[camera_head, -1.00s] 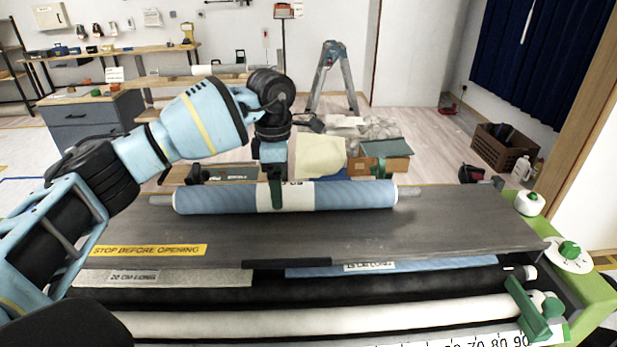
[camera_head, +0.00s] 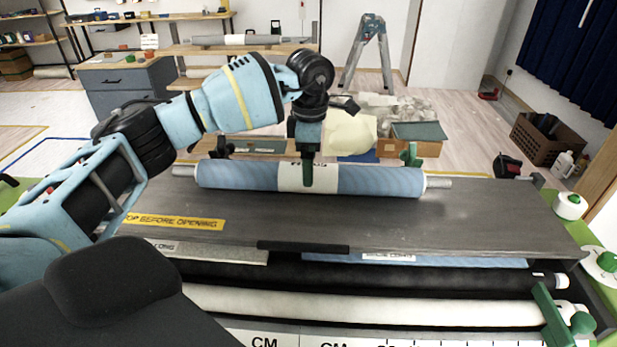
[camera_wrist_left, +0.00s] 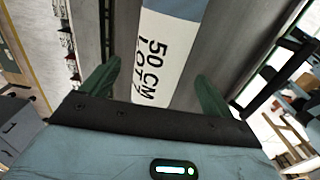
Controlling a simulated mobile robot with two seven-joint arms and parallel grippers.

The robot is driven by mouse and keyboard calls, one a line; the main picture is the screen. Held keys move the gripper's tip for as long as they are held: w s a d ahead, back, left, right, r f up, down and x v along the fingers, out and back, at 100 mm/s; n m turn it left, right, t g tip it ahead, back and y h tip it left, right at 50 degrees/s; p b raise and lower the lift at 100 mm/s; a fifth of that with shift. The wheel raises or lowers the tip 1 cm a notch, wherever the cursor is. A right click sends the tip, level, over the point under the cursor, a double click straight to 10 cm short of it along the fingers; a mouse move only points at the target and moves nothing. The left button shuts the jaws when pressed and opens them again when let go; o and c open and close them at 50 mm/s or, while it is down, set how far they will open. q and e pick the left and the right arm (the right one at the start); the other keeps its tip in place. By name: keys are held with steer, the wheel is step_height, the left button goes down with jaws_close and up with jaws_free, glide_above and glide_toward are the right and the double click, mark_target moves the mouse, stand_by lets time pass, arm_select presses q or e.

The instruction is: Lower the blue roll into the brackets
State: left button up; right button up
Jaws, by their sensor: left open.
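The blue roll (camera_head: 245,177) has a white label band in its middle and a pale metal rod end at each side. It lies across the dark board of the table (camera_head: 480,220), towards its rear edge. Two brackets show just behind the roll, one dark (camera_head: 222,148) and one green (camera_head: 411,155); the roll hides their lower parts. My left gripper (camera_head: 307,172) points down at the label, open. In the left wrist view its green fingers (camera_wrist_left: 155,92) stand apart, either side of the "50 CM" label. Whether they touch the roll I cannot tell. My right gripper is not in view.
Black and white rollers (camera_head: 400,305) lie in front of the board. A green-and-white knob (camera_head: 570,205) is at the right end. Behind are a green-topped box (camera_head: 418,131), a stepladder (camera_head: 368,50) and a brown crate (camera_head: 545,140). The board's front right is bare.

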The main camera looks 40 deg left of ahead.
arm_select(q)
steer(key=shift+a+f, duration=0.1)
steer(key=shift+f, duration=2.2)
jaws_close()
steer(key=shift+r, duration=0.2)
